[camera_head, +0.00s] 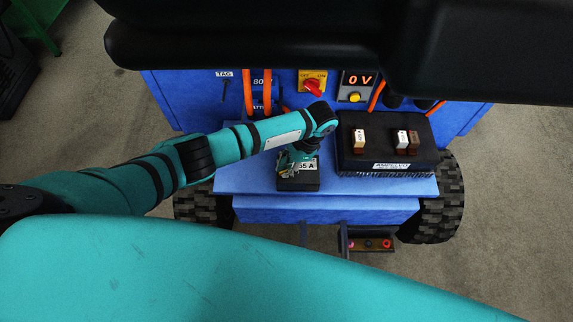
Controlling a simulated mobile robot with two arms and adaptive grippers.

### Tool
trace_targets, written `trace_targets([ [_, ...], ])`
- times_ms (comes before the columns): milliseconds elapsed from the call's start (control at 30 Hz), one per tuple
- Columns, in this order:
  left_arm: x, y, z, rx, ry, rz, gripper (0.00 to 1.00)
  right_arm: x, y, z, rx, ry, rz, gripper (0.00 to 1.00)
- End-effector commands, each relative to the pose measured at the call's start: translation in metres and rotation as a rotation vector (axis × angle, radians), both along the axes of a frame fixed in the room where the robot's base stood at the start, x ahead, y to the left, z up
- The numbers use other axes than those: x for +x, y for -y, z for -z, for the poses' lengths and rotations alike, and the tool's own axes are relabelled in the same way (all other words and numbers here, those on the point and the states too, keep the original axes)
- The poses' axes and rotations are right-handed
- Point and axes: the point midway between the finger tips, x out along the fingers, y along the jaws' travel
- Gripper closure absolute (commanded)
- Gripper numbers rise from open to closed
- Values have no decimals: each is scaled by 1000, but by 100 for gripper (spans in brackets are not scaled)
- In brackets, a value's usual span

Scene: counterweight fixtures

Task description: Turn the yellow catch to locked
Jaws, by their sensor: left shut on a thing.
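My left gripper (293,160) points down at a small black block with a white label ending in "5 A" (300,184), on the blue shelf. It is shut, and a bit of yellow shows at its fingertips, which looks like the yellow catch (283,172). The gripper and wrist hide most of it, so its turn angle cannot be read. My right gripper is not in view.
Right of my gripper stands a black box (350,155) with small upright fuses. Orange cables (248,95) hang close behind my wrist.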

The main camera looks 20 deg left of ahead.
Motion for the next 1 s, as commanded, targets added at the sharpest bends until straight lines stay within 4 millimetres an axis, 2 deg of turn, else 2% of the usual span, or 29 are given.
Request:
trace_targets([
  [100, -1, 1, -4, 1, -2, 85, 100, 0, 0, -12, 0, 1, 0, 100],
  [500, -3, 1, -2, 0, -2, 310, 100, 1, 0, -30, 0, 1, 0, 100],
  [1000, -3, 1, 0, 0, -3, 366, 100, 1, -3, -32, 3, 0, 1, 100],
])
